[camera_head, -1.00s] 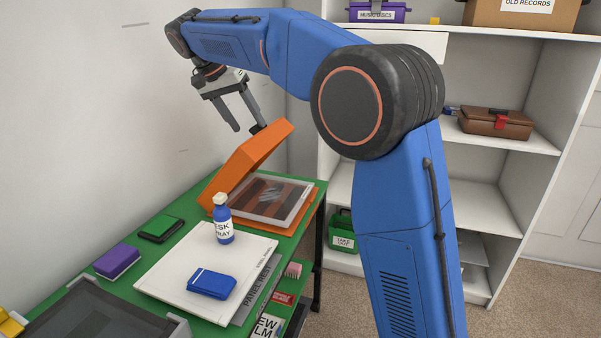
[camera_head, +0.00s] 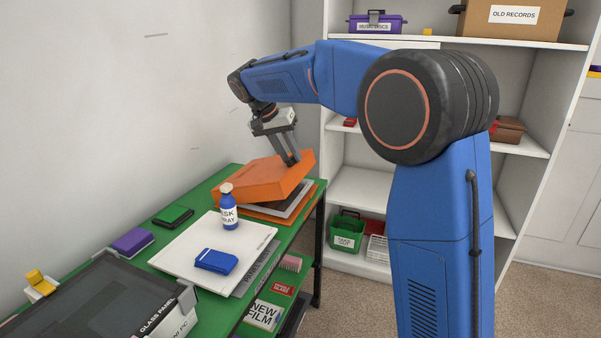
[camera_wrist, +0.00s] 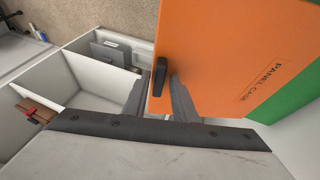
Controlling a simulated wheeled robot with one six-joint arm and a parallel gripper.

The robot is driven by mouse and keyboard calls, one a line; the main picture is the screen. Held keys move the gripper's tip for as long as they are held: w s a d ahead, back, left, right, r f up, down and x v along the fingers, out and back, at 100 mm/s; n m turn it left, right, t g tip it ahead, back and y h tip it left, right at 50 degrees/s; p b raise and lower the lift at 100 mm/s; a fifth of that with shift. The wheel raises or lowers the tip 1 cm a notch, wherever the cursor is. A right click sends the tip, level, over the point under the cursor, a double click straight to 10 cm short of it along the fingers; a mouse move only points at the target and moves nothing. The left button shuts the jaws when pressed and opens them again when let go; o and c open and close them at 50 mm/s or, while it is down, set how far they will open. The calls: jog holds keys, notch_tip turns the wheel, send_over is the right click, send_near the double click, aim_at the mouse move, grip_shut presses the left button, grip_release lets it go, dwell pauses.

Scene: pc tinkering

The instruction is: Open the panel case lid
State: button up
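The orange panel case (camera_head: 262,181) sits on the far end of the green table. Its lid is partly raised and tilted over the base, where a grey panel edge (camera_head: 293,203) shows. In the wrist view the lid (camera_wrist: 225,60) bears the words PANEL CASE and a small black handle (camera_wrist: 160,76) at its edge. My gripper (camera_head: 288,160) is at the lid's upper right edge. In the wrist view its fingers (camera_wrist: 157,92) stand apart on either side of the handle, with a gap at the left finger. Contact with the handle is unclear.
A dark glass panel (camera_head: 95,305) lies nearer. White shelves (camera_head: 365,190) stand to the right. The wall borders the table's left.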

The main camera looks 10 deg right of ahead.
aim_at(299, 169)
jog(key=d+f, duration=0.1)
jog(key=s+f, duration=0.1)
jog(key=f, duration=0.1)
jog(key=shift+s+d+t+y, duration=0.15)
jog(key=shift+d+t+y, duration=0.15)
jog(key=shift+d, duration=0.1)
jog(key=shift+s+d+f+y, duration=0.1)
jog(key=shift+d+f+y, duration=0.1)
jog(key=shift+f, duration=0.15)
jog(key=shift+s+d+f+y, duration=0.1)
jog(key=shift+f+y, duration=0.1)
jog(key=shift+f, duration=0.1)
